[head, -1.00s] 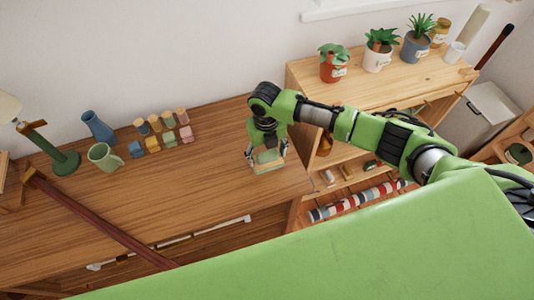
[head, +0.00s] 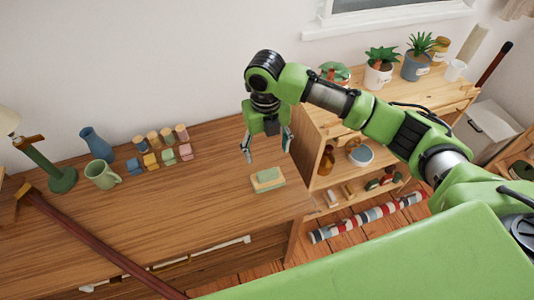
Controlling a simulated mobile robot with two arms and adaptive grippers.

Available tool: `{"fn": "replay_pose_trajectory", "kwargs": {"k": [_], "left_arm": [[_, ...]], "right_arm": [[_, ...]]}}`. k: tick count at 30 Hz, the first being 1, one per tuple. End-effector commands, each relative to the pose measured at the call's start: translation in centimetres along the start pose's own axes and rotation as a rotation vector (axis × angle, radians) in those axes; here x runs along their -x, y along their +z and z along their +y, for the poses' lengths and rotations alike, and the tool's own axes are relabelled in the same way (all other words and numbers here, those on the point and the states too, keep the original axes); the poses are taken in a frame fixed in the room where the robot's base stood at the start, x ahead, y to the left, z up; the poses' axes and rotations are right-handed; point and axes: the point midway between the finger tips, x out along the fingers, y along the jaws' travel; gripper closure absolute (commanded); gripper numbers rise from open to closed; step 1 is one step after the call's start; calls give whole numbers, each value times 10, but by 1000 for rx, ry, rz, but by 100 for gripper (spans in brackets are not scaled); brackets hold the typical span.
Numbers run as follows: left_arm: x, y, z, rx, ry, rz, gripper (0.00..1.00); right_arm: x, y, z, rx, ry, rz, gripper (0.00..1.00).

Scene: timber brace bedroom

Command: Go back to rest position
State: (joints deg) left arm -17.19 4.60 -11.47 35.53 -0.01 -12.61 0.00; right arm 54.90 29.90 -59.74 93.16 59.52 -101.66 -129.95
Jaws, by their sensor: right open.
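My right gripper (head: 266,152) hangs above the wooden desk (head: 150,230) near its right end, fingers pointing down and apart, with nothing between them. Its arm comes in from the right across the shelf unit. A small block with a green top and pale sides (head: 267,179) lies on the desk just below the gripper, apart from it. My left gripper is not in the head view.
Several small coloured blocks and jars (head: 163,157), a green mug (head: 102,176), a blue vase (head: 97,143) and a green lamp (head: 50,170) stand at the desk's back left. A dark red bar (head: 100,240) crosses the desk's left. Potted plants (head: 380,70) stand on the shelf unit.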

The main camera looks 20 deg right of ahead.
Motion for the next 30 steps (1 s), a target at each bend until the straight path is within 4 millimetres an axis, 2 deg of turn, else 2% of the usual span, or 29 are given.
{"fn": "replay_pose_trajectory", "kwargs": {"k": [13,17,20,23,27,30], "left_arm": [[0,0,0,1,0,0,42],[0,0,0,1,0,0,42],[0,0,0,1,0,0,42],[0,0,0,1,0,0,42],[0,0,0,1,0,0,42],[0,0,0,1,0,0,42]], "right_arm": [[0,0,0,-1,1,0,35],[-9,-8,10,-46,20,0,35],[-23,-23,30,-153,62,-7,35],[-39,-44,55,-331,129,-12,35],[-54,-71,82,-639,231,-5,35],[-61,-89,94,-881,298,14,35]]}}
